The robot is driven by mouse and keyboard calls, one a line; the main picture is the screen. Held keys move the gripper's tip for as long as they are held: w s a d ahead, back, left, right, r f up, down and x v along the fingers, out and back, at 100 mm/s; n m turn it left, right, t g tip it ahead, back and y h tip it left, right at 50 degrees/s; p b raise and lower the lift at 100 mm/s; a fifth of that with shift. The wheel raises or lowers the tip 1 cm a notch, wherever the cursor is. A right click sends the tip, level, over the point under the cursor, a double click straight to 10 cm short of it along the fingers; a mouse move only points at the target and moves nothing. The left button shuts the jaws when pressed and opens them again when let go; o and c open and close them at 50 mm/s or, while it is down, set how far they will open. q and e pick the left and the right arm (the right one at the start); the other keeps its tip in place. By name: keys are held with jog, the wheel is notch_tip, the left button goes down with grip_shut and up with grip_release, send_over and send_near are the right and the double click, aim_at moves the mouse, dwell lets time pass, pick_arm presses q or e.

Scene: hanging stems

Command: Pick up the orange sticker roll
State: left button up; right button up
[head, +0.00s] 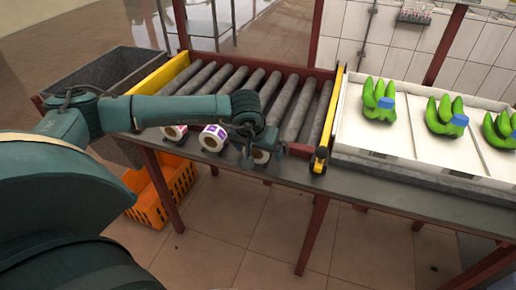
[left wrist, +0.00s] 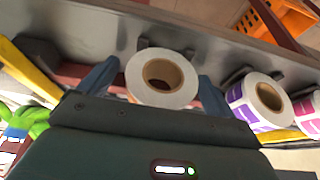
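A sticker roll (head: 261,157) stands on the front ledge of the roller table, partly hidden by my left gripper (head: 264,153) in the head view. In the left wrist view this roll (left wrist: 138,73) shows a white ring face and a brown core; its sticker colour is hidden, so I cannot tell if it is orange. The fingers of my left gripper (left wrist: 160,76) stand on either side of it, apart, with narrow gaps. A purple-and-white roll (head: 213,138) stands to its left and also shows in the left wrist view (left wrist: 240,98). My right gripper is out of view.
Another roll (head: 174,131) stands further left on the ledge. Grey rollers (head: 230,80) lie behind. A yellow-and-black guide (head: 320,158) is right of the gripper, then a white tray (head: 345,140) with green banana bunches. An orange crate (head: 150,208) is below.

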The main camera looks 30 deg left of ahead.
pick_arm(q)
jog(key=c, duration=1.1)
jog(key=shift+r, duration=0.1)
jog(key=shift+c, duration=0.2)
